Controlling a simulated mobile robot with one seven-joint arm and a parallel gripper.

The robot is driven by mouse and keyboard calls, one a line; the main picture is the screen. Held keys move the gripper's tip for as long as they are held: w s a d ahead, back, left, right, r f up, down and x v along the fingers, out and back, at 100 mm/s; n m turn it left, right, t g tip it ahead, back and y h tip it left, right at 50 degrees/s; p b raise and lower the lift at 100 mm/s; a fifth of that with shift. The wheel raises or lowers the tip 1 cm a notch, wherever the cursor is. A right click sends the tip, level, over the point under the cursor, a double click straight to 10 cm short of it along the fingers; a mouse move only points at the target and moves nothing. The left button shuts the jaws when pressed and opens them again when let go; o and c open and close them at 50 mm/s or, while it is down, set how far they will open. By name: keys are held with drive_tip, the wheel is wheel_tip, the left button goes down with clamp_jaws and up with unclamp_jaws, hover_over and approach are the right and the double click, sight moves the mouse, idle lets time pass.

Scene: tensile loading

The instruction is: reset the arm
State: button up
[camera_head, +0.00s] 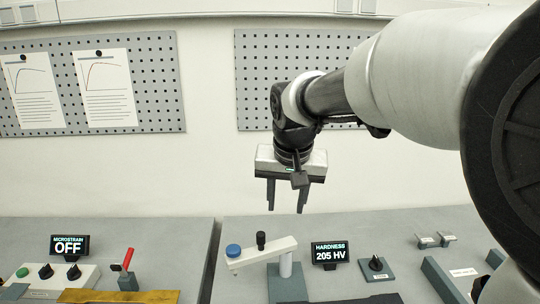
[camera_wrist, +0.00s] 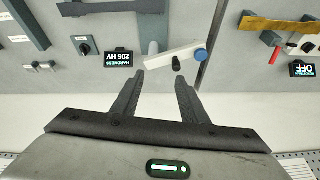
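My gripper (camera_head: 286,200) hangs pointing down, raised above the back of the benches in the head view. Its two dark fingers are apart with nothing between them. In the wrist view my gripper (camera_wrist: 158,82) also shows open and empty. Below it stands the hardness tester, a light arm (camera_head: 262,252) on a grey post with a blue knob (camera_head: 233,250) and a black knob. The tester arm (camera_wrist: 172,54) appears upside down beyond the fingertips in the wrist view, apart from them.
A hardness display (camera_head: 330,253) reads 205 HV; a microstrain display (camera_head: 69,246) reads OFF. A red-handled tool (camera_head: 127,260) stands at left. A dial box (camera_head: 376,267) and small grey blocks (camera_head: 436,240) sit at right. Pegboards (camera_head: 150,80) hang behind. Air around my gripper is clear.

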drive_tip(key=s+d, duration=0.5)
drive_tip(key=s, duration=0.6)
drive_tip(key=s+d+f+t, duration=0.1)
drive_tip(key=s+d, duration=0.5)
drive_tip(key=s, duration=0.5)
drive_tip(key=shift+s+d+f+n, duration=0.2)
drive_tip(key=shift+s+f+n, duration=0.1)
drive_tip(key=shift+n, duration=0.1)
